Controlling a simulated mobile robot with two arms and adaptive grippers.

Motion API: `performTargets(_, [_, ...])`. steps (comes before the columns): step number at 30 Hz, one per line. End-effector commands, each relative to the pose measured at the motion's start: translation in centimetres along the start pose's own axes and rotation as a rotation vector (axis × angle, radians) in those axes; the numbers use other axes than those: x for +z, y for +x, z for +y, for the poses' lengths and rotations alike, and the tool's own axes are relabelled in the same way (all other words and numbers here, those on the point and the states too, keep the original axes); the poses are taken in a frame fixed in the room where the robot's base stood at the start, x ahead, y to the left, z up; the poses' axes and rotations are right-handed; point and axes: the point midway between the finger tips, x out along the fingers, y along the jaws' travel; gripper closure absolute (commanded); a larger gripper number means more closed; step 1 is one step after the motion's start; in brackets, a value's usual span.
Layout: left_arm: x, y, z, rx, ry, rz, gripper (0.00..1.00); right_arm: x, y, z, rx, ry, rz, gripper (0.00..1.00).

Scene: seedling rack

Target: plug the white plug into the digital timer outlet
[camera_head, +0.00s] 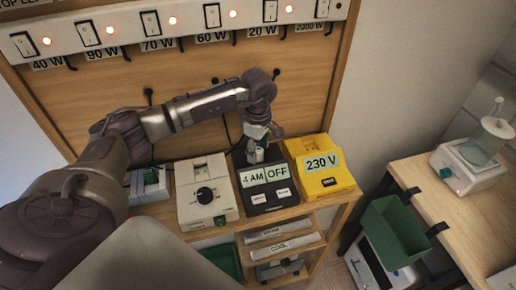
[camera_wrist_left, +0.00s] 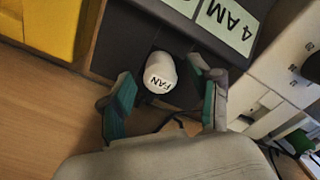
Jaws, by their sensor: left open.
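The digital timer (camera_head: 268,197) is a black box with the labels "4 AM" and "OFF" on its sloped front. In the left wrist view its dark body (camera_wrist_left: 118,40) is at the top. The white plug (camera_wrist_left: 160,70), marked "FAN", stands at the timer's rear part, its round end facing the wrist camera. The plug (camera_head: 256,154) is partly hidden by my gripper in the head view. My left gripper (camera_wrist_left: 165,88) is open, with one teal-padded finger on each side of the plug and visible gaps. How deep the plug sits is hidden. My right gripper is not in view.
A yellow "230 V" box (camera_head: 324,168) stands right of the timer. A white dial timer (camera_head: 207,191) stands to the left. A switch strip (camera_head: 170,25) runs along the wooden back panel. A green bin (camera_head: 395,232) is by the right table.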

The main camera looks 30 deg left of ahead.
Motion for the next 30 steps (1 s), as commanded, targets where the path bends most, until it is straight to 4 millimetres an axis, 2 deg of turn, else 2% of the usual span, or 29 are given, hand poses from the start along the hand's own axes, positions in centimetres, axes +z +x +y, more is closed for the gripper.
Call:
performTargets(5, [0.0,-0.7,0.1,0.002,0.0,0.0,0.37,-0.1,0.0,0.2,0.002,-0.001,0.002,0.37])
performTargets(12, [0.0,-4.7,0.1,0.005,-0.001,0.0,0.37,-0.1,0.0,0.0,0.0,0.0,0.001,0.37])
performTargets(18, [0.0,-7.1,0.1,0.002,0.0,0.0,0.37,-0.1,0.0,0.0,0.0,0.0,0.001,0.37])
performTargets(30, [0.0,-7.5,0.0,0.0,0.0,0.0,0.37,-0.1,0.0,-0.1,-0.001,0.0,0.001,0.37])
